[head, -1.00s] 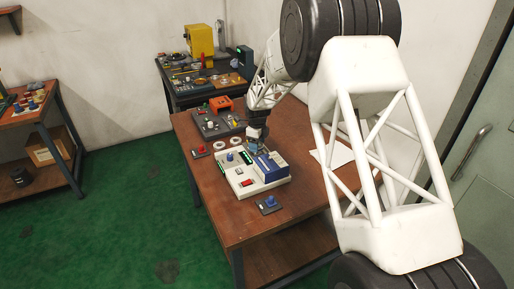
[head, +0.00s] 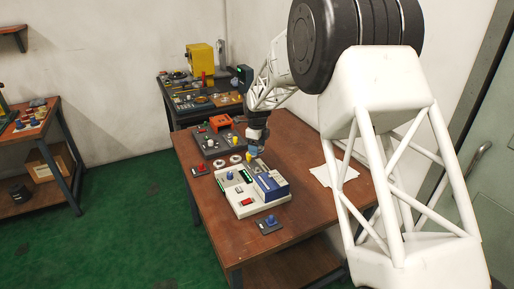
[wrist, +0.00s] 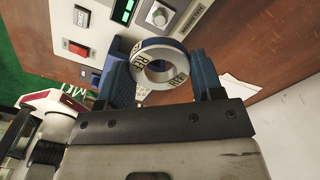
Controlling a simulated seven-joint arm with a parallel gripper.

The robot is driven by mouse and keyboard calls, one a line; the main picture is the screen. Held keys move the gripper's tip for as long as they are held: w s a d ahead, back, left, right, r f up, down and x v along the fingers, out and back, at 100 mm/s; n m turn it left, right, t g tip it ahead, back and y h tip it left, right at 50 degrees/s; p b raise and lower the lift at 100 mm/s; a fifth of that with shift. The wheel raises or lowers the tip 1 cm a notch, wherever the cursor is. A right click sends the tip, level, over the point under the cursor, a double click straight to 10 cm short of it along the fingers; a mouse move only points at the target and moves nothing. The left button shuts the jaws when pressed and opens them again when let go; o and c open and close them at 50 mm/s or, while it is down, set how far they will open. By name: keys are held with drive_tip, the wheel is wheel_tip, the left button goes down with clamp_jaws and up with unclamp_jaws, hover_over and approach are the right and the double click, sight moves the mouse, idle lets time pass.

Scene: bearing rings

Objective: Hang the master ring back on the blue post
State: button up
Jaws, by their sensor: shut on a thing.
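My gripper (wrist: 162,82) is shut on a pale ring (wrist: 137,63) with dark "REF" lettering, seen in the wrist view. The ring sits between the two blue fingers, its hole open and empty. In the head view my gripper (head: 255,150) is above the back of the cream instrument (head: 245,206); the ring is too small to make out there. A blue post-like piece (head: 269,220) stands on a small dark plate at the table's front. Another blue piece (head: 230,176) is on the instrument. I cannot tell which is the task's post.
The instrument carries a blue box (head: 271,186) and a red button (wrist: 75,47). Two pale rings (head: 220,164) lie behind it. A red piece on a plate (head: 200,169) is at left. A grey panel and orange item (head: 220,122) stand farther back. White paper (head: 325,175) lies right.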

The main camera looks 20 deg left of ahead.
idle(0.3)
drive_tip(key=n, duration=1.2)
hover_over(271, 217)
wheel_tip(271, 217, down, 6)
drive_tip(key=shift+w+r, duration=0.1)
drive_tip(key=shift+r, duration=0.05)
drive_tip(key=shift+f, duration=2)
drive_tip(key=shift+f, duration=1.75)
idle(1.2)
